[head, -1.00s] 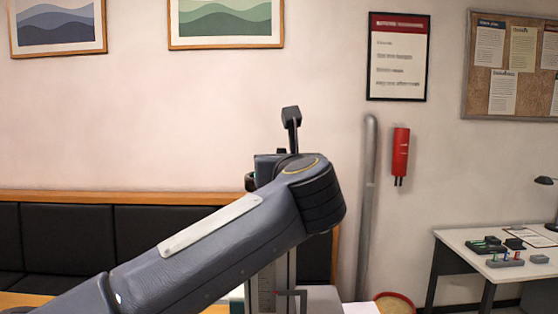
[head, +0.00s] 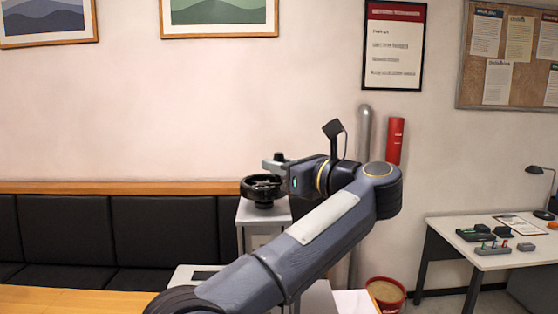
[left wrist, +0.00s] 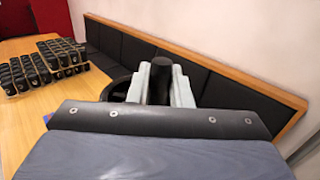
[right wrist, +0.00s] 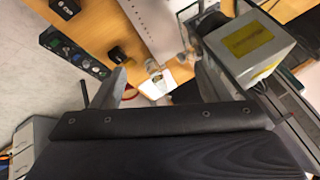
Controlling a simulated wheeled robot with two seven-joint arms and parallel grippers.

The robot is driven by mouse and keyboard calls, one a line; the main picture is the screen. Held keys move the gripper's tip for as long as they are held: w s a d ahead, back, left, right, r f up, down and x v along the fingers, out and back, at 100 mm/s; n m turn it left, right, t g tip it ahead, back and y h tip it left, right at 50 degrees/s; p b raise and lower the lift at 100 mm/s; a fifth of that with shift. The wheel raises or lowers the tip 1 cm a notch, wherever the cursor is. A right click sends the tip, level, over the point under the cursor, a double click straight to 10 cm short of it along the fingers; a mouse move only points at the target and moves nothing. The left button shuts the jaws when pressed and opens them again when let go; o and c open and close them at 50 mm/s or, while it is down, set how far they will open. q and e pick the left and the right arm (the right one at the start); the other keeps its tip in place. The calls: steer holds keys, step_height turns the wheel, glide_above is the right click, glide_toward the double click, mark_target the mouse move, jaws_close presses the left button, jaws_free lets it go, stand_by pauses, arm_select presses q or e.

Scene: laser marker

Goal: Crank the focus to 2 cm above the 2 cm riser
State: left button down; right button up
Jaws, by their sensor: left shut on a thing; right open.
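A black handwheel crank (head: 262,188) sits on top of a grey column (head: 263,213) in the head view. My left gripper (head: 279,163) is at the wheel's upper right side. In the left wrist view its pale fingers (left wrist: 160,88) are shut on the dark upright crank handle (left wrist: 161,72); part of the wheel rim (left wrist: 118,88) shows beside them. My right gripper (right wrist: 158,85) is open and empty in the right wrist view. Beyond it are a metal strip (right wrist: 147,25) and a grey box with a yellow label (right wrist: 250,46). I cannot make out the riser or read a scale.
A wooden table (head: 70,300) stands before a black padded bench (head: 65,232). Several dark items in trays (left wrist: 62,60) lie on the table in the left wrist view. A side desk (head: 470,246) stands at right, with a red bin (head: 386,292) near it.

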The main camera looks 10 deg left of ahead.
arm_select(q)
steer(key=shift+a+r, duration=0.1)
steer(key=shift+r, duration=0.05)
steer(key=c, duration=1.4)
jaws_free()
steer(key=shift+w, duration=0.1)
steer(key=shift+o, duration=0.2)
steer(key=b+v, duration=0.1)
steer(key=v, duration=0.7)
steer(key=shift+b, duration=0.3)
